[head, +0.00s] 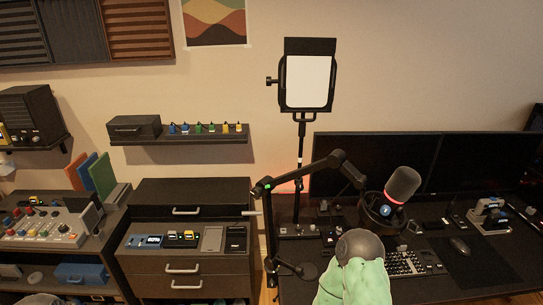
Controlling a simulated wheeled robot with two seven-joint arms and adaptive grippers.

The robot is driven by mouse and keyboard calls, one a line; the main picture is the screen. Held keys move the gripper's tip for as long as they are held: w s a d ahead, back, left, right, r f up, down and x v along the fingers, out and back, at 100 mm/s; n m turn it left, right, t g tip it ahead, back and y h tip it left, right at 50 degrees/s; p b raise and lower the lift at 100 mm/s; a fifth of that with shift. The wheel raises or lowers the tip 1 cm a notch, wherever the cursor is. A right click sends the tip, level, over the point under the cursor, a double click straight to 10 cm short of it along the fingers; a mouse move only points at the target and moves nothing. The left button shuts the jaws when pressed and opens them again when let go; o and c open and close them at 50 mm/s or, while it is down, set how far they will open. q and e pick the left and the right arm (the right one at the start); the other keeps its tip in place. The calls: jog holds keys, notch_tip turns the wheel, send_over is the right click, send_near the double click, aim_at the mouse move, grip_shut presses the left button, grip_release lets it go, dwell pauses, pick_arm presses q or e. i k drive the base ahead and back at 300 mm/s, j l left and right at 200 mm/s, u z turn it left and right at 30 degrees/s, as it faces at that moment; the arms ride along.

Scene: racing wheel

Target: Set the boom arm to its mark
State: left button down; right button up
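The black boom arm (305,175) stands at the desk's left side. Its lower link rises to the right from a joint with a small green spot (268,187) to an elbow at the top. A short link then drops to the right toward the microphone (403,185), which is dark grey with a glowing red ring and sits above a round dark mount. I cannot tell which spot is the arm's mark. Neither of my grippers is in view.
A panel light (307,82) stands behind the boom arm. A drawer cabinet (185,262) stands left.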

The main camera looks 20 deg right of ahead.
aim_at(337, 158)
jog(key=l+z, duration=0.45)
jog(key=l, duration=0.5)
jog(key=i+l+u, duration=0.1)
jog(key=l+u, duration=0.15)
jog(key=i+l+u, duration=0.2)
jog(key=k+l, duration=0.1)
